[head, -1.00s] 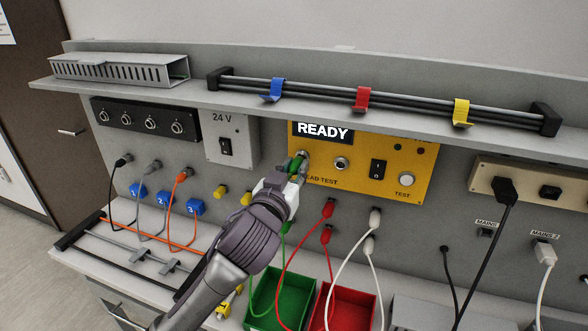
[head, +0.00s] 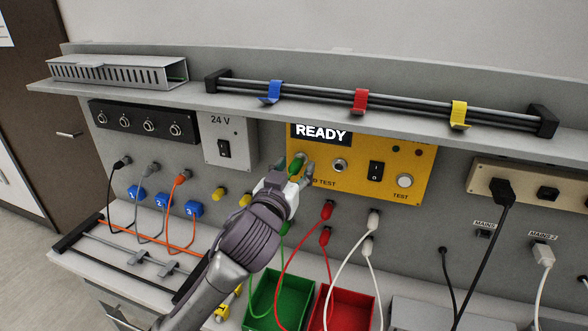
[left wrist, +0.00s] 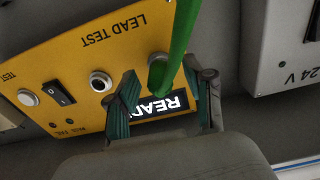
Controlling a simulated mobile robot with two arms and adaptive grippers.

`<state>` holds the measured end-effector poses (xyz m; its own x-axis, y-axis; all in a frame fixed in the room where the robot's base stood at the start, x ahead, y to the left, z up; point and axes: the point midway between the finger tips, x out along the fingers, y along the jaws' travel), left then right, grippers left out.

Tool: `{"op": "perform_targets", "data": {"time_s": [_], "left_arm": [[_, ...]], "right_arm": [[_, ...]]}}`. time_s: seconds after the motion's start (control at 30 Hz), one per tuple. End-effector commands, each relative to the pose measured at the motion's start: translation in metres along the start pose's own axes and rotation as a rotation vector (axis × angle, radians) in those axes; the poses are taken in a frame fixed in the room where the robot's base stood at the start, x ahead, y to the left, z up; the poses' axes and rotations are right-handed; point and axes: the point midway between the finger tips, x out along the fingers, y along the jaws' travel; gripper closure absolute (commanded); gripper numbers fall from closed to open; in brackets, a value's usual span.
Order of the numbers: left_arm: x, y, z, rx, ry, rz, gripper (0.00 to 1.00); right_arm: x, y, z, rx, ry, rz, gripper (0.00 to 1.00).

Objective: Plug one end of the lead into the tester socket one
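The yellow lead tester (head: 330,186) with a lit READY display is on the back panel. Its left socket holds the green plug (head: 297,164) of the green lead; the left wrist view shows the green lead (left wrist: 180,50) meeting that socket, though the contact is partly hidden. My left gripper (head: 294,174) is open around the plug, one finger on each side; in the left wrist view, gaps show between the fingers (left wrist: 165,105) and the green lead. The second tester socket (head: 339,165) is empty. The lead's other green end (head: 285,228) is at the panel below. My right gripper is out of view.
A red lead (head: 326,209) and a white lead (head: 373,220) hang right of my arm. A green bin (head: 262,322) and a red bin (head: 320,318) stand below. A shelf (head: 330,122) juts out above the tester.

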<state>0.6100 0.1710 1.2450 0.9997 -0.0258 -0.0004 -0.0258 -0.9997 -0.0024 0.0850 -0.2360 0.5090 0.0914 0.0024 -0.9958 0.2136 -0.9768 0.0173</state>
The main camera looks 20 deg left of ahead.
Motion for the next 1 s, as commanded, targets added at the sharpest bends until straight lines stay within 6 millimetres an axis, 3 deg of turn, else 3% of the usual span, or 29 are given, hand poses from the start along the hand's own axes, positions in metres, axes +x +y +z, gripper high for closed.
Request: {"op": "perform_targets", "data": {"time_s": [0.27,0.7,1.0], "left_arm": [[-0.007,0.0,0.0,-0.001,0.0,0.001,0.48],[-0.093,0.0,0.001,-0.002,-0.002,0.001,0.48],[-0.119,0.0,0.001,-0.001,0.001,-0.001,0.48]], "right_arm": [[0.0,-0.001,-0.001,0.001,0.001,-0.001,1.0],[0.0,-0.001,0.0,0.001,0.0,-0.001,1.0],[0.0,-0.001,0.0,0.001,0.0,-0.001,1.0]]}}
